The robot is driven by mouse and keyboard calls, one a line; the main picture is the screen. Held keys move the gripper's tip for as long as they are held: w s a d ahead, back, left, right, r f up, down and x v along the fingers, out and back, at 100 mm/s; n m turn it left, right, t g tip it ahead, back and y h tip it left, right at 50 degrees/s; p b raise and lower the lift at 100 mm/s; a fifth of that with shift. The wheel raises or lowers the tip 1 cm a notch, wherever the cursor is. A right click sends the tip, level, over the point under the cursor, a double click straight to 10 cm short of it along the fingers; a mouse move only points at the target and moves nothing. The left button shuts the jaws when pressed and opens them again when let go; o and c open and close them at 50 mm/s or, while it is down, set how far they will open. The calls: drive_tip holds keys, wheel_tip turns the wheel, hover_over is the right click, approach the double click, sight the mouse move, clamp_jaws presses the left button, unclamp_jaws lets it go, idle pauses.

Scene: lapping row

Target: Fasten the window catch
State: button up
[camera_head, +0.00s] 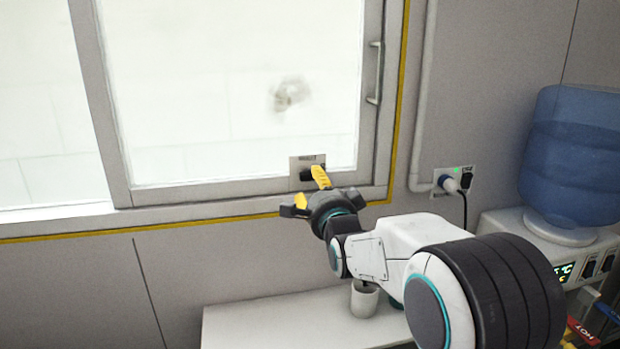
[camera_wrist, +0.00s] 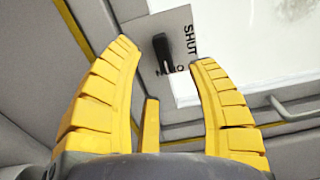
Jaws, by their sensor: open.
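In the head view the plate (camera_head: 307,160) sits at the bottom of the window frame, and the catch is partly hidden by a finger. My gripper (camera_head: 311,188) is in front of it. In the wrist view the yellow fingers of my gripper (camera_wrist: 166,54) are spread apart, with the catch showing between the tips. No contact is visible. The window sash (camera_head: 240,188) has a pale pane.
A vertical handle (camera_head: 374,75) is on the sash's right side. A white cup (camera_head: 364,298) stands on a white shelf (camera_head: 270,325) below my arm. A plugged socket (camera_head: 453,181) and a water dispenser with a blue bottle (camera_head: 570,150) are to the right.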

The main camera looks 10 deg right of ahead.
sight(311, 180)
drive_tip(key=shift+w+p, duration=0.85)
drive_tip(key=shift+w, duration=2.05)
drive_tip(key=shift+c, duration=0.2)
